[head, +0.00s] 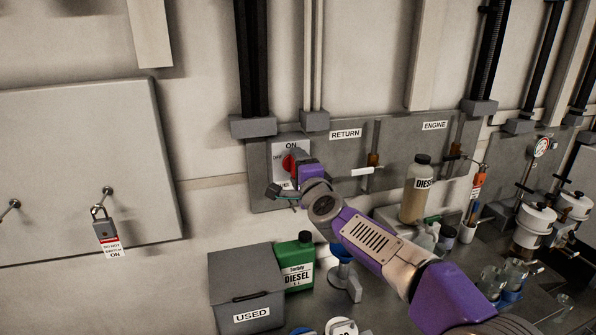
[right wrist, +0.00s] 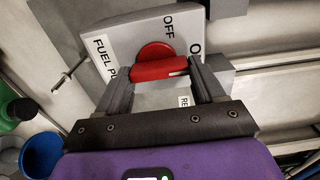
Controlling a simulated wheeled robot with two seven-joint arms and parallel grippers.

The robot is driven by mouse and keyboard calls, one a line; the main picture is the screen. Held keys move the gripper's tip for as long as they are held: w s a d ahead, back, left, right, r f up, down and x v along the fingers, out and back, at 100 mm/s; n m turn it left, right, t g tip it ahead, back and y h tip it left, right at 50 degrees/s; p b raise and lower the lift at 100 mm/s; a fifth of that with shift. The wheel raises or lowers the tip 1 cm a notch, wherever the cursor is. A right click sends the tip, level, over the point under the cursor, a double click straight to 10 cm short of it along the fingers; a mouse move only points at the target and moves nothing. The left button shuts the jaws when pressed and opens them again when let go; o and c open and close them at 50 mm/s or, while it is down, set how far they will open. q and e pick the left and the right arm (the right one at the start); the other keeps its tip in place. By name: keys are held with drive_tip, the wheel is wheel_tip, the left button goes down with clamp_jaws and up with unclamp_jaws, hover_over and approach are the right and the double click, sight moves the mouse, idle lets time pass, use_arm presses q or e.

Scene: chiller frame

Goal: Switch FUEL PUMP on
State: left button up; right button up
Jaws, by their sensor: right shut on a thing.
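The FUEL PUMP switch is a light plate with a red rotary knob (head: 288,163) on the wall panel in the head view, marked ON above and OFF at the left. In the right wrist view the red knob (right wrist: 158,68) has its bar between the two dark fingers of my right gripper (right wrist: 160,75). The bar's length runs roughly towards the ON label. My right gripper (head: 290,168) is shut on this knob and partly hides the plate in the head view. My left gripper is not in view.
RETURN and ENGINE valves (head: 372,160) sit to the right on the same panel. Below stand a grey USED box (head: 245,283), a green diesel can (head: 297,262) and a diesel bottle (head: 416,195). A padlock with a tag (head: 103,225) hangs at the left.

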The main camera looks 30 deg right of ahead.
idle(0.5)
drive_tip(key=o, duration=1)
drive_tip(key=shift+o, duration=0.2)
drive_tip(key=shift+s, duration=0.1)
drive_tip(key=v, duration=0.7)
drive_tip(key=shift+s, duration=0.2)
drive_tip(key=shift+a, duration=0.1)
